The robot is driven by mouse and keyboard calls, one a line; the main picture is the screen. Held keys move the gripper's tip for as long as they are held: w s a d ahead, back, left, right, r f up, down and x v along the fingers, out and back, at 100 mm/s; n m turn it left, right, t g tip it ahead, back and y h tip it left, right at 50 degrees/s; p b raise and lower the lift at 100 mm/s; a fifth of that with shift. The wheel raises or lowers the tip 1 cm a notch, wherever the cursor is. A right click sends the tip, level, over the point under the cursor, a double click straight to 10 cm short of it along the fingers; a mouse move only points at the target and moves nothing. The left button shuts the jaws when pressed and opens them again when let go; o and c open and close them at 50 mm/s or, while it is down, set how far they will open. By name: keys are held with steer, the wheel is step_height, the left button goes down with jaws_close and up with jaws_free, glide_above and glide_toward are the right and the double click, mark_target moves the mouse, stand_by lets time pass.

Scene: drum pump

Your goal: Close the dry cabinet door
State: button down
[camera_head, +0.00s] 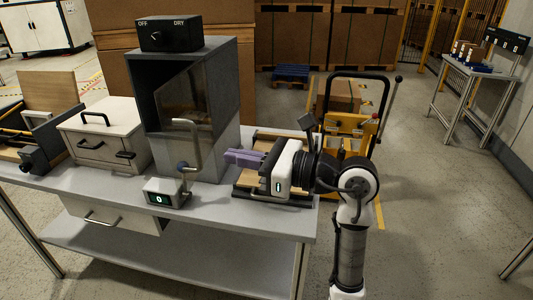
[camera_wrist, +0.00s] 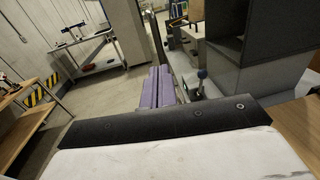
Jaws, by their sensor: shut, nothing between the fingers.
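A control box (camera_head: 169,34) marked OFF and DRY sits on the cabinet. A small display unit (camera_head: 166,193) showing 0 is in front of it. A white lidded box (camera_head: 104,132) stands left. A wooden-topped tray lies under my gripper. A yellow cart (camera_head: 349,135) stands behind my arm.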

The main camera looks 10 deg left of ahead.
mark_target(199, 150)
steer(key=shift+w+a+p, duration=0.25)
steer(key=shift+a+p, duration=0.1)
steer(key=shift+a, duration=1)
steer(key=shift+w+a+p, duration=0.2)
steer(key=shift+a+p, duration=0.15)
steer(key=shift+a, duration=1)
steer(key=shift+a, duration=0.1)
